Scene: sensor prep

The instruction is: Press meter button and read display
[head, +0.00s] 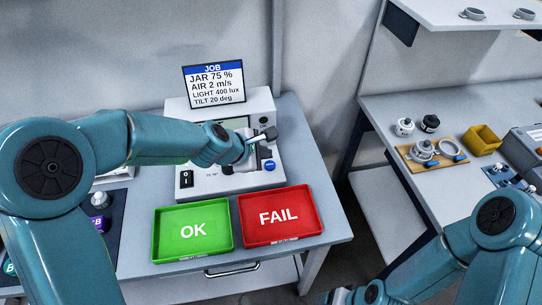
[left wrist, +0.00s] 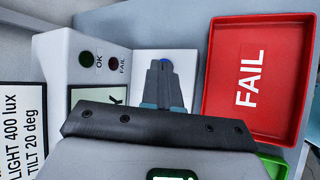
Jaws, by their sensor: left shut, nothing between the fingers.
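The white meter (head: 285,182) stands on the bench behind the two trays. Its blue button (head: 269,165) is on the right of the low front part. My left gripper (head: 268,134) is shut and empty above the meter. In the left wrist view, its fingertips (left wrist: 162,66) overlap the button (left wrist: 168,61), of which only a small blue part shows; I cannot tell whether they touch. The greenish display (head: 236,123) is mostly hidden by my left arm; in the left wrist view only a "K" shows on it. My right gripper (head: 338,297) is at the bottom edge, its fingers unclear.
A green OK tray (head: 160,245) and a red FAIL tray (head: 318,213) lie in front of the meter. A job card (head: 214,84) stands on top, reading jar 75 %, air 2 m/s, light 400 lux, tilt 20 deg. A side bench holds a yellow bin (head: 482,140).

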